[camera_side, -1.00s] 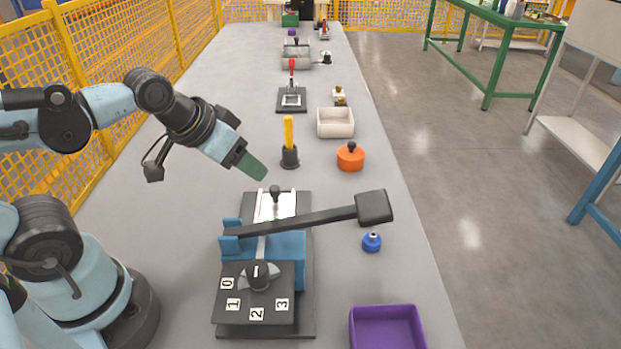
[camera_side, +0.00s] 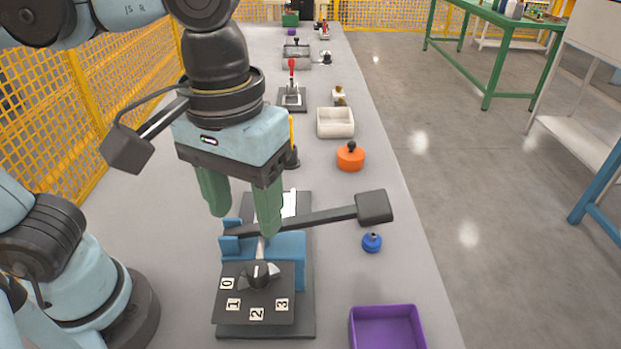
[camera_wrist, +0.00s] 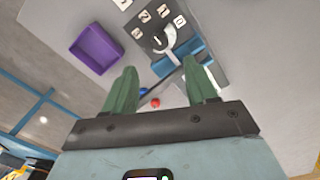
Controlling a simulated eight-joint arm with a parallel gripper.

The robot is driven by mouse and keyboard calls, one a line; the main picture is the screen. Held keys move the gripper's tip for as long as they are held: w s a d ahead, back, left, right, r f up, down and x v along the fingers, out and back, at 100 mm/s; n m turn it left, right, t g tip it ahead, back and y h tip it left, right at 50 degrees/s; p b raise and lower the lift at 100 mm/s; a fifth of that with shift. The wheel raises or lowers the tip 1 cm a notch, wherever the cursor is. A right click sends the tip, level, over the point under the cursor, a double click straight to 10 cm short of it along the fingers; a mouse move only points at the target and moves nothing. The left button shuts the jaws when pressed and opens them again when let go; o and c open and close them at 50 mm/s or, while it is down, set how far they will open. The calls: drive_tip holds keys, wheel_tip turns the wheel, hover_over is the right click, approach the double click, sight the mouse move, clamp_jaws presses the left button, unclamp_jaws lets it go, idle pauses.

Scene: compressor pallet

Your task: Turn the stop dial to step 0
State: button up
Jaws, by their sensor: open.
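The stop dial is a black knob (camera_side: 260,275) with a pale mark, on a dark plate (camera_side: 225,310) with white labels 0, 1, 2 and 3 along its edge. Label 0 (camera_side: 227,284) is at the plate's left. Which label the knob points to, I cannot tell. The knob also shows in the wrist view (camera_wrist: 158,41), near the top, with its labels beyond it. My gripper (camera_side: 243,222) is open and empty, its two green fingers pointing down. In the side view it appears above and behind the dial, over the blue block, apart from the knob.
A dark lever (camera_side: 310,217) with a square end crosses the blue block (camera_side: 288,246) behind the dial. A blue knobbed piece (camera_side: 372,243) and a purple bin (camera_side: 388,309) stand to the right. An orange lidded pot (camera_side: 350,158) and white tray (camera_side: 335,122) are farther back.

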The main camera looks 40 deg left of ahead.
sight(257, 268)
wheel_tip(257, 268, down, 10)
drive_tip(key=shift+f, duration=0.15)
idle(0.4)
drive_tip(key=c, duration=1.1)
drive_tip(key=shift+o, duration=0.2)
